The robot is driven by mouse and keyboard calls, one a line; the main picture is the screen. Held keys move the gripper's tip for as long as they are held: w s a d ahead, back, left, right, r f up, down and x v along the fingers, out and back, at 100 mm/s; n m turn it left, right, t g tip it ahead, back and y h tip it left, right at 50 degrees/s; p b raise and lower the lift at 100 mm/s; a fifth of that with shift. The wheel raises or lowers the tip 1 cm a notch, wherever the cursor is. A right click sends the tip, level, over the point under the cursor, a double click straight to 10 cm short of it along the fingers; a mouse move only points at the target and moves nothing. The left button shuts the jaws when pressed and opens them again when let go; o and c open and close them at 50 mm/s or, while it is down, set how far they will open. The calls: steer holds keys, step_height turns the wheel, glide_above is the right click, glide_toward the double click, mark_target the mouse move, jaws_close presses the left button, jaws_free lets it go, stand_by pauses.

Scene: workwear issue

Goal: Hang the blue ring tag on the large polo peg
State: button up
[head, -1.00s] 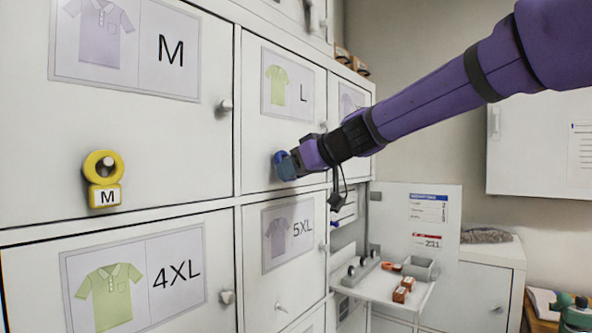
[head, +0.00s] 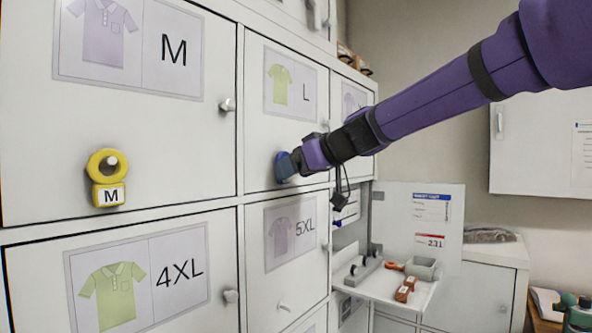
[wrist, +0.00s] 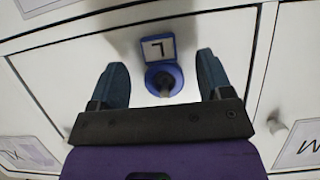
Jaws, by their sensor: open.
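The blue ring tag (wrist: 157,49) hangs on the door marked L, with its ring around a peg (wrist: 166,84) in the wrist view. Its white label reads L. My gripper (wrist: 163,72) is open, with one finger on each side of the tag and a visible gap to each. In the head view my gripper (head: 286,168) is at the lower part of the L door (head: 262,135), below the green polo picture. There the fingers largely hide the tag and peg.
A yellow ring tag marked M (head: 108,180) hangs on the M door at left. Door knobs (head: 227,105) stick out nearby. A shelf (head: 385,290) at lower right holds a grey bin and small items.

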steer(key=v, duration=1.1)
steer(key=s+d+f+m+g+h, duration=0.1)
steer(key=s+d+f+m+h, duration=0.4)
steer(key=s+d+f, duration=0.5)
steer(key=s+d+f+m+g+h, duration=0.2)
steer(key=s+d+f+m+h, duration=0.3)
steer(key=s+d+f, duration=0.6)
steer(key=s+f, duration=0.1)
steer(key=s, duration=0.6)
steer(key=shift+s+d, duration=0.25)
